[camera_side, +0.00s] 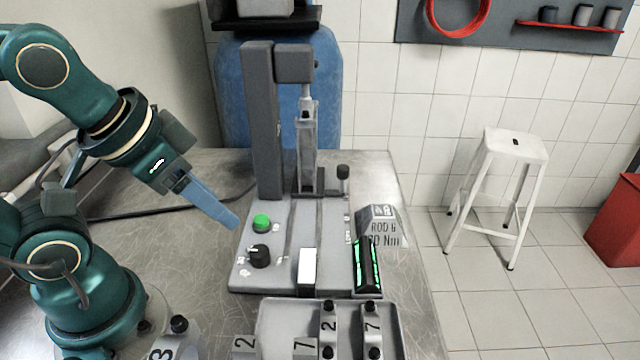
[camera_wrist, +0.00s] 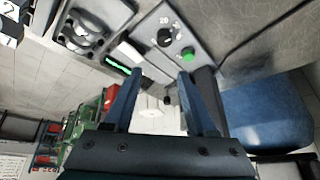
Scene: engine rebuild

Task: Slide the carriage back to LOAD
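The carriage (camera_side: 335,190) appears as a dark piece at the back of the grey press base (camera_side: 285,281), near the foot of the press column. An upright black-topped handle (camera_side: 343,173) stands at its right side. A pale upright part (camera_side: 307,145) is below the press head. My gripper (camera_side: 232,222) is left of the base, pointing down and right, apart from the handle. In the wrist view, its blue fingers (camera_wrist: 160,74) are spread with nothing held between them. The lettering along the base is too small to read surely.
A green button (camera_side: 262,222) and black dial (camera_side: 260,256) sit on the base's left. A white block (camera_side: 307,268) is at its front. A lit green display (camera_side: 367,265) and "ROD B" sign (camera_side: 380,225) stand right. A tray (camera_side: 280,312) with numbered parts is in front.

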